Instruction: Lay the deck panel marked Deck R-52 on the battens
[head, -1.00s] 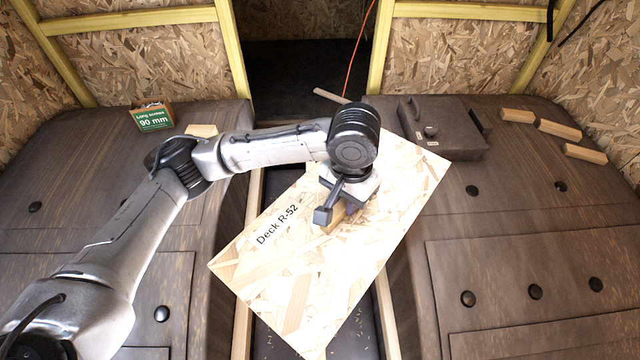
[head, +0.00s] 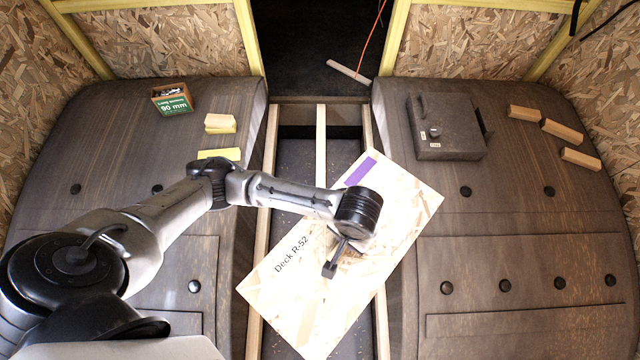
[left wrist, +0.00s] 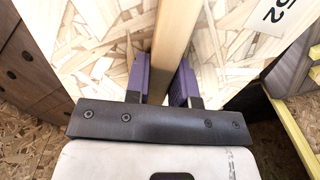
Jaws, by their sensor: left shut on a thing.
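The deck panel marked Deck R-52 (head: 300,290) is a pale strandboard sheet with a purple patch near its far corner. It lies diagonally across the channel between the wheel arches, over the pale battens (head: 321,140); I cannot tell whether it touches them. My left gripper (head: 338,258) is above the panel's middle, its fingers largely hidden by the wrist. In the left wrist view its purple fingers (left wrist: 160,85) are shut on a wooden grip bar (left wrist: 168,45) on the panel (left wrist: 90,35). My right gripper is not in view.
Dark wheel arches flank the channel, left (head: 120,130) and right (head: 520,240). A screw box (head: 172,100) and wood blocks (head: 220,123) sit on the left arch. A dark case (head: 445,125) and several wood blocks (head: 562,130) sit on the right. The channel's far part is uncovered.

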